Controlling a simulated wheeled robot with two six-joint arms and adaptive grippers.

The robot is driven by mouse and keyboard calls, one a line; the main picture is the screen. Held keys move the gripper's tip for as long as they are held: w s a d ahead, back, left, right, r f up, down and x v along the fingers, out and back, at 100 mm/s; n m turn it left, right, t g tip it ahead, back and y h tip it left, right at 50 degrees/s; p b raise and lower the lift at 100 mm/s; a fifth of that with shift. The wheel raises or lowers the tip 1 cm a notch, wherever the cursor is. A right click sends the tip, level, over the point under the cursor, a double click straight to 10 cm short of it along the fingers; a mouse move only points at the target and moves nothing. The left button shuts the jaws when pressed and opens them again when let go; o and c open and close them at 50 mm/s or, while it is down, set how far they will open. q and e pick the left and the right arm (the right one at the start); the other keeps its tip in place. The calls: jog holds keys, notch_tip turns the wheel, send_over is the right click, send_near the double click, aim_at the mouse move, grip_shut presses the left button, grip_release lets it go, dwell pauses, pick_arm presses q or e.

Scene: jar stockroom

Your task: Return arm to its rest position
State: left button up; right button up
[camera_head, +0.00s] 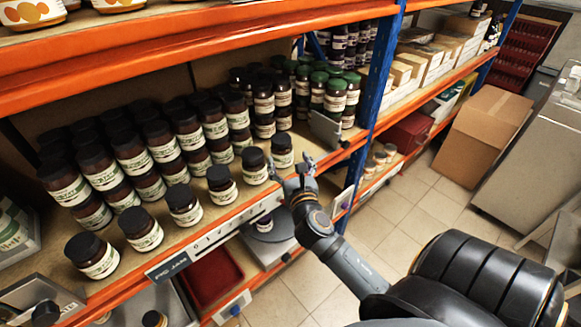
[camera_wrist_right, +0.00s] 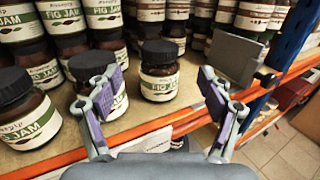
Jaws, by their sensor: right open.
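My right gripper (camera_head: 291,165) is open and empty at the shelf's front edge, beside the rightmost front jar of fig jam (camera_head: 283,152). In the right wrist view, the gripper's two purple-padded fingers (camera_wrist_right: 160,84) are spread wide. A dark-lidded fig jam jar (camera_wrist_right: 160,72) stands upright beyond the gap between them, apart from both pads. Another fig jam jar (camera_wrist_right: 97,70) is partly hidden behind the left finger. My right arm reaches up from the lower right of the head view. My left gripper is not in view.
Stacked dark-lidded jars (camera_head: 130,150) fill the shelf behind a spaced front row. Green-lidded jars (camera_head: 335,95) stand beyond a grey divider plate (camera_head: 325,130). A blue upright (camera_head: 380,70) and orange shelf beam (camera_head: 220,222) bound the shelf. The tiled aisle floor (camera_head: 400,215) is open.

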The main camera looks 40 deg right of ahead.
jog(key=shift+s+a, duration=0.25)
jog(key=shift+s, duration=0.4)
